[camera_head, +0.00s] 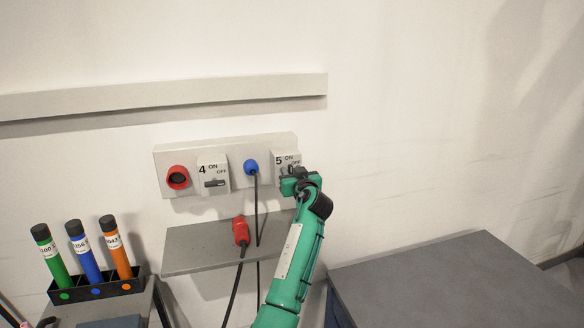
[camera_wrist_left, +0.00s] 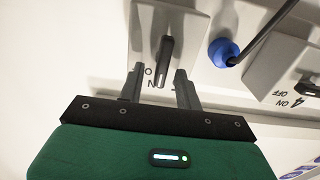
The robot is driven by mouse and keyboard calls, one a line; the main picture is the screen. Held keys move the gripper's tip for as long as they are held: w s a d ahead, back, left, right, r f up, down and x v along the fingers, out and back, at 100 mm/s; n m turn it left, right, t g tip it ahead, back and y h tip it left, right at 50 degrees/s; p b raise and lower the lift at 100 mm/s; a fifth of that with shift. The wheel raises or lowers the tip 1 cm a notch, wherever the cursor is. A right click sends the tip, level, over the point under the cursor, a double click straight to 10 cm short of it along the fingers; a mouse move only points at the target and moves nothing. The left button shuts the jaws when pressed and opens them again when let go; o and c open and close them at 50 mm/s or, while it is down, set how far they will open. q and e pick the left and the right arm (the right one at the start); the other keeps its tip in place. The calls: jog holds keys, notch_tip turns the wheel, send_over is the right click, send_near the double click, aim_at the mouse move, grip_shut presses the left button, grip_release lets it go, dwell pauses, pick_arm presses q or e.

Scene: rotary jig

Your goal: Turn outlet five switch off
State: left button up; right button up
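The outlet five switch box (camera_head: 279,168) is on the right end of the grey wall panel, with "5", ON and OFF printed on it. In the left wrist view, its dark lever handle (camera_wrist_left: 165,58) stands out from the grey switch face (camera_wrist_left: 188,28), lined up roughly vertically in that turned picture. My left gripper (camera_wrist_left: 159,76) is open, its two fingers apart with the handle between or just beyond the tips; contact cannot be told. In the head view my left gripper (camera_head: 290,174) covers the lower part of this switch. My right gripper is in neither view.
The blue plug (camera_head: 251,167) with its black cable sits left of switch five. The outlet four switch (camera_head: 213,175) and a red socket (camera_head: 177,177) are further left. A red plug (camera_head: 241,231) lies on the grey shelf (camera_head: 190,252) below. A dark cabinet (camera_head: 470,285) stands right.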

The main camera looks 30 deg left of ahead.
pick_arm(q)
jog(key=shift+w+a, duration=0.15)
jog(key=shift+a, duration=0.05)
grip_shut()
jog(key=shift+f+m, duration=0.1)
jog(key=shift+m, duration=0.3)
jog(key=m, duration=0.5)
jog(key=f+m, duration=0.1)
jog(key=m, duration=0.5)
jog(key=w+d+m+p, duration=0.1)
jog(key=m, duration=0.5)
jog(key=shift+f, duration=0.15)
jog(key=shift+m, duration=0.3)
